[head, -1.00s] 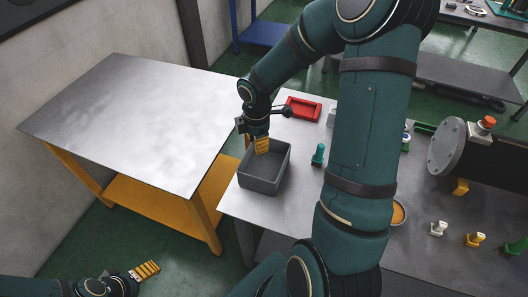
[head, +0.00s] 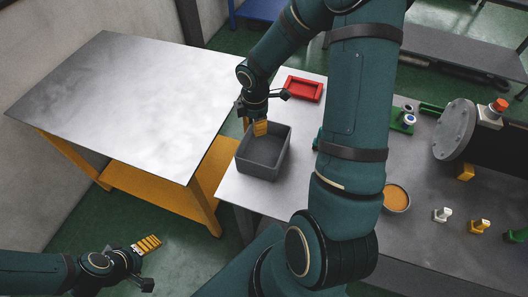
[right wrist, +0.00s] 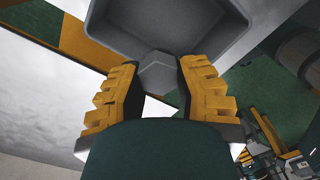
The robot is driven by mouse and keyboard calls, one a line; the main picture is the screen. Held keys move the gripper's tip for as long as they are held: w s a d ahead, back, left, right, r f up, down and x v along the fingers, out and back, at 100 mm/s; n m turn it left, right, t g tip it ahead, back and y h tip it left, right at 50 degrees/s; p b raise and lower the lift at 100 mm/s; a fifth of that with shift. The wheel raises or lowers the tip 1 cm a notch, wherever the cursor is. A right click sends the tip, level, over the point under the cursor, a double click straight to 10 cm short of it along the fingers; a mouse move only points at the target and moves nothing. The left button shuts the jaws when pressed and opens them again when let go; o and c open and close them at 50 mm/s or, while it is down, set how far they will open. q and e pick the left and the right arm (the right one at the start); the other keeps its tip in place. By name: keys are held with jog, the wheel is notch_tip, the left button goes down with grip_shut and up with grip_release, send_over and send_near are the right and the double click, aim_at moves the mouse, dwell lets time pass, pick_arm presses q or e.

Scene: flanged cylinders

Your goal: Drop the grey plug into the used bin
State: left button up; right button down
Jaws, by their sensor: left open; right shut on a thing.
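The used bin appears to be the open grey box (head: 262,169) near the left end of the right-hand table; no label is readable. My right gripper (head: 261,128) points down at the bin's far rim, with its orange fingers overlapping that rim in the head view. The right wrist view shows it shut on the grey plug (right wrist: 158,72), with the bin (right wrist: 203,28) behind. The plug is hidden in the head view. Its height above the bin is hard to tell. My left gripper (head: 147,244) is open and empty at lower left, above the floor.
A red tray (head: 303,88) lies behind the bin. An orange-filled round dish (head: 397,197), small white (head: 442,215) and yellow (head: 479,227) pieces and a flanged cylinder (head: 454,131) are to the right. The left metal-topped table (head: 120,105) is bare.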

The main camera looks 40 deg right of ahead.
jog(key=shift+f, duration=0.65)
jog(key=c, duration=0.7)
grip_release()
jog(key=shift+r, duration=0.15)
notch_tip(320, 180, up, 12)
jog(key=shift+f, duration=0.1)
